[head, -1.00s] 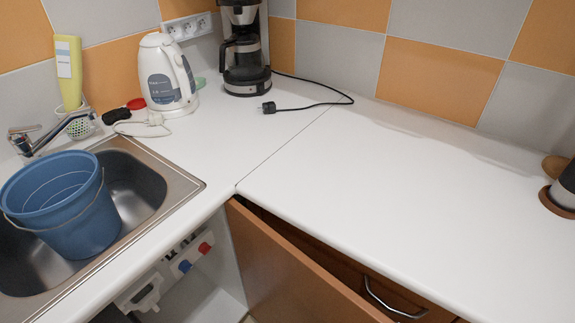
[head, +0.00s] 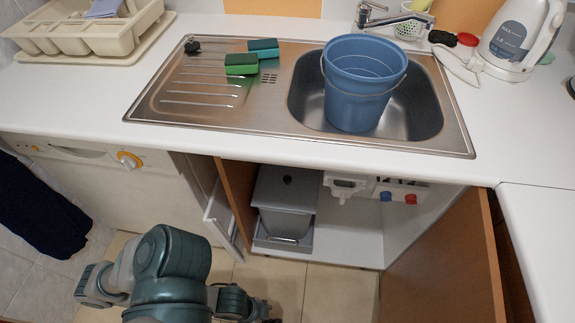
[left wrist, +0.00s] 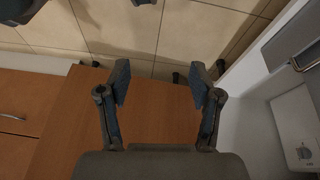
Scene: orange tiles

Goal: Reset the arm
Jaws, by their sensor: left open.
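My left arm (head: 172,265), green and grey, comes in at the lower left of the head view, low over the floor in front of the cabinets. My left gripper (left wrist: 158,82) is open and empty in the left wrist view, with two dark fingers spread apart. Below it is a brown wooden door panel (left wrist: 125,115), and nothing is between the fingers. In the head view the gripper is small and dark at the arm's end, too small to read. My right gripper is not in view.
The lower cabinet's left door (head: 236,190) and right door (head: 445,270) stand open, with a grey bin (head: 285,200) inside. A blue bucket (head: 360,90) stands in the sink (head: 425,118). Green sponges (head: 241,64) lie on the drainboard. Tiled floor (head: 325,293) is free in front.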

